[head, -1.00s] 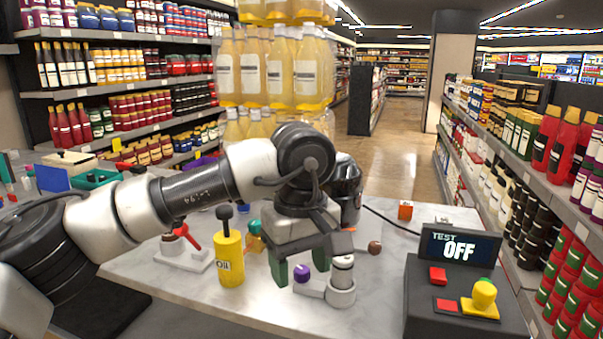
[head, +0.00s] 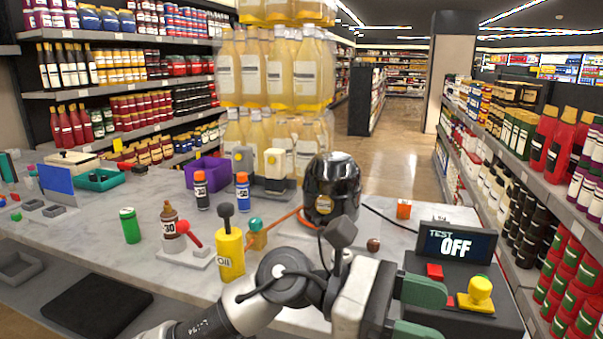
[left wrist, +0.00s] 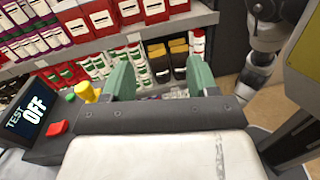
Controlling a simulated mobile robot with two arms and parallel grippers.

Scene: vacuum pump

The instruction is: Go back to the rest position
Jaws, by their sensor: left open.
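My left gripper (head: 441,313) is at the lower right of the head view, in front of the dark test box (head: 470,300). Its green fingers point right and are apart. In the left wrist view the fingers (left wrist: 159,65) stand apart with nothing between them, facing the shelf. The test box screen (head: 458,245) reads "TEST OFF". The box has red buttons and a yellow knob (head: 481,291); one finger partly covers its front. The black pump (head: 332,185) stands on the table behind my left arm, its lower part partly hidden. My right gripper is not in view.
The table (head: 100,235) holds a yellow oil bottle (head: 231,255), a green can (head: 130,226), two small bottles and a purple bin (head: 207,170). Stocked shelves (head: 560,200) stand close at the right. A grey arm link shows at the wrist view's upper right.

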